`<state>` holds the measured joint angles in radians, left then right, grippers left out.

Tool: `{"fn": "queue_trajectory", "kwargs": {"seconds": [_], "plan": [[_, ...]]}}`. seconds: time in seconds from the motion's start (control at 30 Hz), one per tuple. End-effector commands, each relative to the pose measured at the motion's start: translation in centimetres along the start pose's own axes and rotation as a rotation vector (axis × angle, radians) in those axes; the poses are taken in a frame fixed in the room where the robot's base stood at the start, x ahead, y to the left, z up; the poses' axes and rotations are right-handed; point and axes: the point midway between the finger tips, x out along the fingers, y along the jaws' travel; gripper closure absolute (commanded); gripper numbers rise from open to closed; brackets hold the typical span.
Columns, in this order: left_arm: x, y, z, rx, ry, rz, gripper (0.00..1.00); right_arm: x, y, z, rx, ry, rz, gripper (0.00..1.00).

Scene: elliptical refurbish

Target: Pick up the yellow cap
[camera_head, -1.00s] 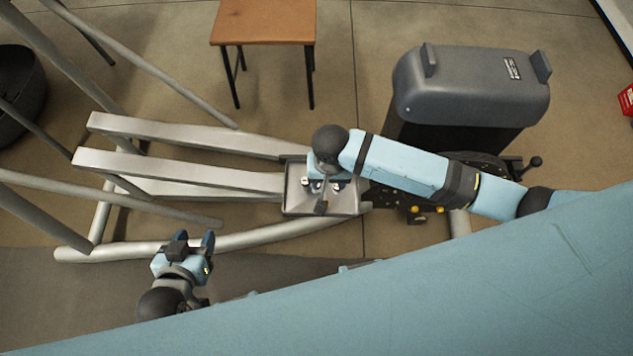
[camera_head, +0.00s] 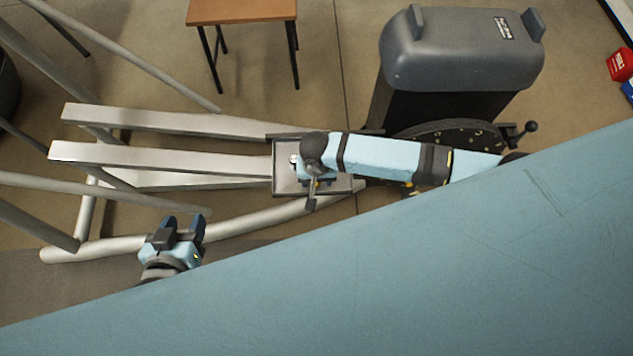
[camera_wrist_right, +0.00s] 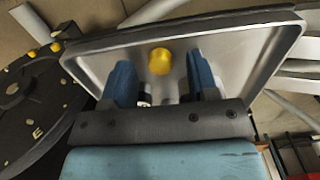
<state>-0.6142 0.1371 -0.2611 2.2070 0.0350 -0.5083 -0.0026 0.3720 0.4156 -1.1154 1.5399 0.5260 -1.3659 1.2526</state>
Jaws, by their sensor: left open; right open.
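The yellow cap (camera_wrist_right: 160,61) sits in the grey metal tray (camera_wrist_right: 235,52), between and a little beyond the fingertips of my open right gripper (camera_wrist_right: 161,77) in the right wrist view. The fingers are apart on either side of it. Whether they reach its height I cannot tell. In the head view my right gripper (camera_head: 316,186) hangs over the tray (camera_head: 284,180), and my arm hides the cap there. My left gripper (camera_head: 183,226) is open and empty at the lower left, near a curved tube of the frame.
A black disc (camera_wrist_right: 28,88) with yellow knobs lies left of the tray in the wrist view. In the head view a grey-topped housing (camera_head: 460,50) stands behind my right arm. Metal rails (camera_head: 170,157) run left of the tray. A wooden stool (camera_head: 243,11) stands at the back.

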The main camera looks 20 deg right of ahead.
Motion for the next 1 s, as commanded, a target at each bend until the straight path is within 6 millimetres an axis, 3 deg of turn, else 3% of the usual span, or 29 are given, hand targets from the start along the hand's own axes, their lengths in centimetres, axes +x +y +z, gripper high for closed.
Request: {"fn": "queue_trajectory", "kwargs": {"seconds": [0.27, 0.5, 1.0], "plan": [[-0.26, 0.3, -0.79, -0.002, 0.018, 0.008, 0.49, 0.7, -0.02, -0.01, 0.0, 0.001, -0.001, 0.46], [-0.17, 0.23, -0.51, -0.001, 0.013, 0.007, 0.49, 0.7, -0.02, 0.0, 0.0, 0.0, -0.001, 1.0], [-0.13, 0.01, -0.29, 0.0, 0.005, 0.002, 0.49, 0.18, -0.02, 0.01, 0.0, 0.0, -0.001, 1.0]]}}
